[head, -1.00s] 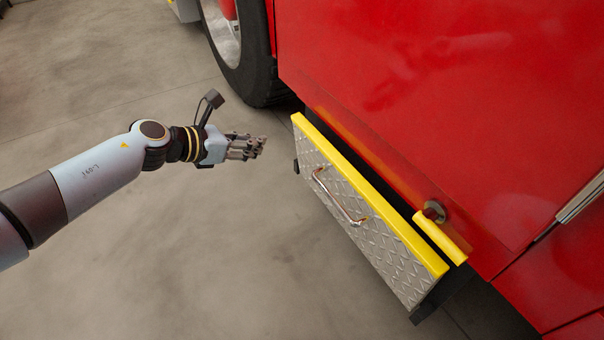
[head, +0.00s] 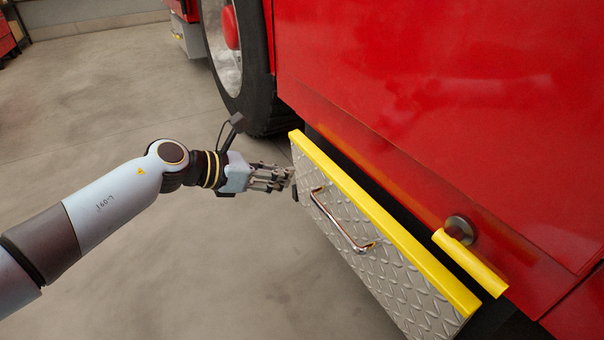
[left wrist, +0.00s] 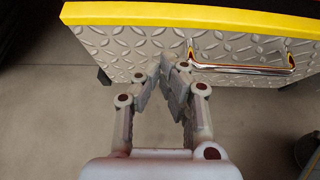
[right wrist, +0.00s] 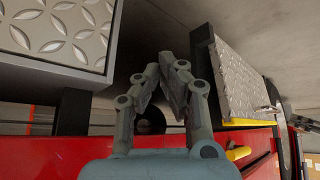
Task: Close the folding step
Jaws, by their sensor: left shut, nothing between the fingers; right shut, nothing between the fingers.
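The folding step (head: 385,265) is a silver diamond-plate panel with a yellow top edge and a chrome handle (head: 340,222). It stands out from the red truck side, with a dark gap behind its top edge. My left gripper (head: 287,178) is shut and empty near the panel's far left end. In the left wrist view its fingertips (left wrist: 172,68) show in front of the plate (left wrist: 130,45), left of the handle; I cannot tell if they touch. My right gripper (right wrist: 166,68) is shut and empty, seen only in its wrist view, where a diamond-plate panel (right wrist: 245,75) shows at right.
A yellow bar (head: 470,262) with a dark round knob (head: 459,229) sits on the truck body (head: 440,90) right of the step. A large tyre (head: 262,95) stands behind its left end. The concrete floor (head: 190,270) at left is clear.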

